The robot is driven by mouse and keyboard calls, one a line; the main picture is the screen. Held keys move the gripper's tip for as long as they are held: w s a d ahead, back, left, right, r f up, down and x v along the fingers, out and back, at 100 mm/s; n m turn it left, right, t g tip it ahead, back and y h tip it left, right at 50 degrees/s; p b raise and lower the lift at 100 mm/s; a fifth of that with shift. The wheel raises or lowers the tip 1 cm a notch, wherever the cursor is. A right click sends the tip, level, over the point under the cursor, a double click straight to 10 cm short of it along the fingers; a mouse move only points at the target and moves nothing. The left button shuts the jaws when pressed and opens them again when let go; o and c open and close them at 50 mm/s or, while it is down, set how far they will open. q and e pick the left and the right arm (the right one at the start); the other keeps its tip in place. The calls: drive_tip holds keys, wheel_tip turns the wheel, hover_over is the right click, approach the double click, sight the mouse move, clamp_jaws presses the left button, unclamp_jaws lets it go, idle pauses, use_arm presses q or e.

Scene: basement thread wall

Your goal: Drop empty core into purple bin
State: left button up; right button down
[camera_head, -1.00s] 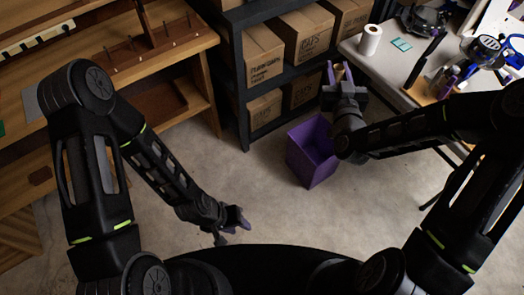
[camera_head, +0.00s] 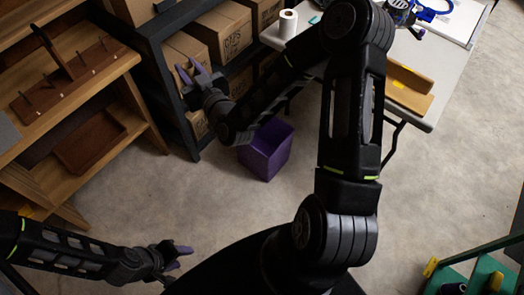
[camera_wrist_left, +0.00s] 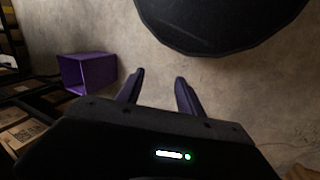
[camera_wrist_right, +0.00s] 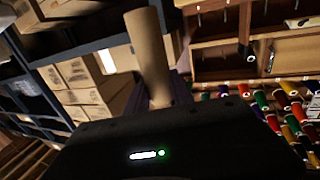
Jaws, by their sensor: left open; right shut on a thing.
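The empty core (camera_wrist_right: 150,55) is a plain tan cardboard tube, seen in the right wrist view standing out from my right gripper. My right gripper (camera_head: 194,72) is shut on it; in the head view the core is hard to pick out against the brown boxes. The purple bin (camera_head: 266,152) stands open on the floor beside the dark shelf, below and right of the right gripper in the head view, partly behind my right arm. The bin also shows in the left wrist view (camera_wrist_left: 88,73). My left gripper (camera_head: 182,257) is open and empty, low over the floor.
A dark shelf (camera_head: 165,75) with cardboard boxes (camera_head: 222,32) stands behind the bin. A wooden rack (camera_head: 85,85) is at left. A grey table (camera_head: 425,55) with a white roll (camera_head: 288,24) is at right. Thread spools (camera_wrist_right: 240,93) show in the right wrist view. Floor before the bin is clear.

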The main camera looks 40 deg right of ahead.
use_arm(q)
drive_tip(key=w+a+f+b, duration=0.1)
drive_tip(key=f+b, duration=1.8)
drive_tip(key=w+f+t+b, duration=0.1)
drive_tip(key=w+f+b, duration=0.1)
drive_tip(key=f+b, duration=1.8)
drive_tip(key=shift+w+a+f+n, duration=0.25)
drive_tip(key=shift+a+f+n, duration=0.05)
drive_tip(key=shift+a, duration=0.1)
use_arm(e)
drive_tip(key=w+d+f+m+h, duration=0.1)
drive_tip(key=d+f+m+h, duration=0.1)
drive_tip(key=d+f, duration=0.8)
drive_tip(key=w+d+f+m+g+h, duration=0.1)
drive_tip(key=d+f, duration=0.8)
drive_tip(key=f, duration=1)
drive_tip(key=w+d+f+m+g+h, duration=0.1)
drive_tip(key=d+f+h, duration=0.4)
drive_tip(key=d+f, duration=0.5)
wheel_tip(320, 180, down, 5)
drive_tip(key=shift+w+d+r+m, duration=0.15)
drive_tip(key=shift+w+d+m, duration=0.15)
drive_tip(key=shift+w+m, duration=0.45)
use_arm(q)
drive_tip(key=f+b, duration=0.3)
drive_tip(key=shift+w+a+f+b, duration=0.1)
drive_tip(key=shift+w+f+b, duration=0.1)
drive_tip(key=shift+w+b, duration=0.15)
use_arm(e)
wheel_tip(320, 180, down, 6)
